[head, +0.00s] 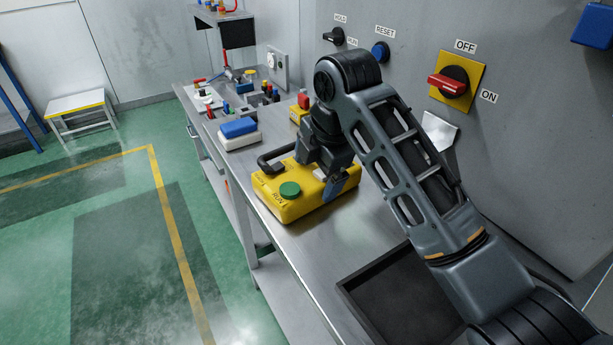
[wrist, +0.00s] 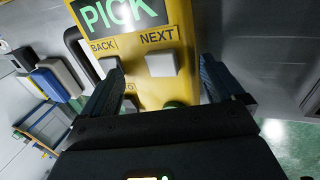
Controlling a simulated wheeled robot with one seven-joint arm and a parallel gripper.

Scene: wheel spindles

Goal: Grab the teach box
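The teach box is a yellow box (head: 303,207) lying on the metal bench, with a green button, a RUN label and a black handle at its far left side. In the wrist view the teach box (wrist: 184,60) shows a PICK display, BACK and NEXT labels and grey buttons. My gripper (head: 325,177) is down over its right part, and a blue-grey finger shows at its near right side. In the wrist view my gripper (wrist: 160,70) has its fingers spread wide, with the box face between them. The left finger partly covers the BACK button. Finger contact is unclear.
A black tray (head: 378,292) lies on the bench at the near right. A blue and white block (head: 239,133) and several small parts stand beyond the box. A grey wall panel with a red switch (head: 447,85) rises along the right. The bench's left edge is close to the box.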

